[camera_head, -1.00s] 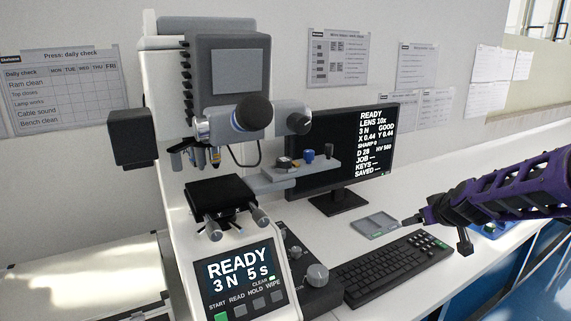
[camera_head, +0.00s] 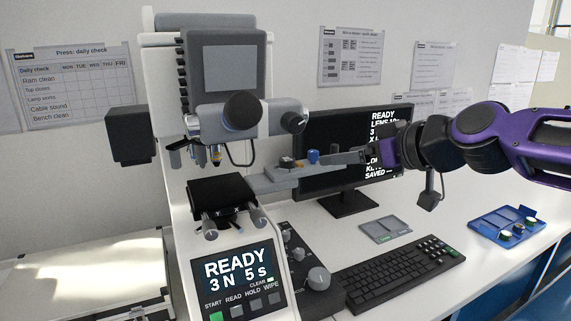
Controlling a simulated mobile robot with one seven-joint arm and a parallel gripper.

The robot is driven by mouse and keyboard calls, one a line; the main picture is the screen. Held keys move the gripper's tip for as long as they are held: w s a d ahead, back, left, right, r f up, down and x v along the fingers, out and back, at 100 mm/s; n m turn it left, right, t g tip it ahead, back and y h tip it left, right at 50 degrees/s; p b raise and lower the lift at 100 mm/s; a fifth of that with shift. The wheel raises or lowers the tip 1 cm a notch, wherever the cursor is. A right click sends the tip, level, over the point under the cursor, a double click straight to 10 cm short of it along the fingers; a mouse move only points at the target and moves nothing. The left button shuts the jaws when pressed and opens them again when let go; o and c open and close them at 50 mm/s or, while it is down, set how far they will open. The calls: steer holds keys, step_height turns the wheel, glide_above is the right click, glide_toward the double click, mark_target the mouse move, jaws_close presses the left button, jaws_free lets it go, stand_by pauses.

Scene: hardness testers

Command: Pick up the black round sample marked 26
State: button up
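A small grey side shelf (camera_head: 282,179) juts out from the tester to the right. On it sit a dark round piece (camera_head: 285,162) at its left, a small orange-brown piece beside it, and a blue knob-like piece (camera_head: 313,156). The dark piece could be the black round sample, but no number 26 is readable. My gripper (camera_head: 357,157) comes in from the right at the shelf's right end, in front of the monitor. It is right of the blue piece and apart from the dark piece. Its fingers are seen edge-on, so their gap cannot be made out.
The tester's black stage (camera_head: 222,192) and its objective turret stand left of the shelf. A monitor (camera_head: 345,190) is close behind my gripper. A keyboard (camera_head: 405,270), a grey pad (camera_head: 385,229) and a blue tray (camera_head: 487,228) with several small round pieces lie on the bench.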

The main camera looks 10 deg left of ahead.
steer(key=b, duration=0.3)
glide_toward(288, 159)
steer(key=f, duration=0.1)
steer(key=shift+r+x, duration=0.2)
steer(key=shift+x, duration=1.45)
steer(key=shift+r+b+x, duration=0.15)
steer(key=shift+x, duration=0.7)
steer(key=shift+r+b+x, duration=0.1)
steer(key=shift+b+x, duration=0.05)
steer(key=shift+x, duration=1.7)
steer(key=shift+c, duration=0.3)
jaws_close()
